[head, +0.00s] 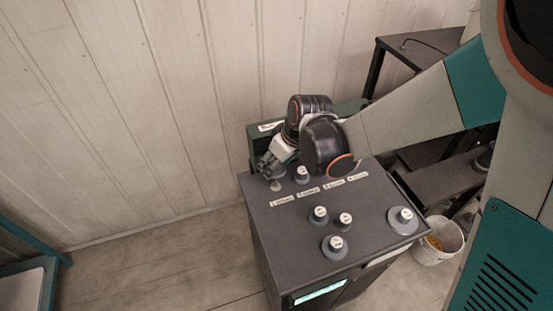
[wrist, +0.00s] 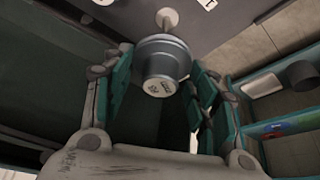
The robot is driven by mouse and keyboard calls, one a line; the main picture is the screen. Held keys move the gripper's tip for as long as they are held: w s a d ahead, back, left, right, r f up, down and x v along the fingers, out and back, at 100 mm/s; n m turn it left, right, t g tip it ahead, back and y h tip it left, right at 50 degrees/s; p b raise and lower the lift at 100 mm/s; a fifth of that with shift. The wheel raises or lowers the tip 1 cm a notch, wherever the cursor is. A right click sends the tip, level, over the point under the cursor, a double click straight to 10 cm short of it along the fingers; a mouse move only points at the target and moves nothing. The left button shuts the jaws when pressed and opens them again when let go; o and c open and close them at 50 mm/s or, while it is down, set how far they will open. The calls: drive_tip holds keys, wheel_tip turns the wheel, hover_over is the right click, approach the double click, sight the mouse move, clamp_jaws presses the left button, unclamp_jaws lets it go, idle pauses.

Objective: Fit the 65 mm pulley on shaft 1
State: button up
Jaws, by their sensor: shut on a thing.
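My gripper (head: 268,163) is at the back left corner of the dark cabinet top (head: 285,225), near the row of white number labels (head: 310,195). In the wrist view its green-padded fingers are shut on a grey stepped pulley (wrist: 161,62) with a white label on its hub. The label is too blurred to read surely. A small pale round part (wrist: 167,18) shows just beyond the pulley's rim; I cannot tell whether it is shaft 1. In the head view the gripper mostly hides the held pulley. Another grey pulley (head: 301,174) stands just right of the gripper.
Two small pulleys (head: 318,214) (head: 344,220) and a wider one (head: 335,246) stand at the middle and front. A large one (head: 403,218) stands at the right. A dark green box (head: 255,142) rises behind the cabinet. A white bucket (head: 438,240) is on the floor.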

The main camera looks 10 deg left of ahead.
drive_tip(key=shift+f+b, duration=1.4)
drive_tip(key=shift+f, duration=0.75)
drive_tip(key=shift+f+b, duration=1.8)
drive_tip(key=shift+f, duration=0.05)
idle(0.9)
drive_tip(key=o, duration=1.2)
drive_tip(key=shift+r, duration=0.1)
drive_tip(key=shift+d+r, duration=0.1)
drive_tip(key=shift+r, duration=0.1)
drive_tip(key=shift+s+d+r, duration=0.75)
drive_tip(key=shift+d+r, duration=0.2)
drive_tip(key=shift+r, duration=0.15)
drive_tip(key=s+d, duration=0.4)
drive_tip(key=d, duration=0.1)
drive_tip(key=s+d, duration=0.3)
drive_tip(key=shift+d, duration=0.15)
drive_tip(key=shift+w+r, duration=0.1)
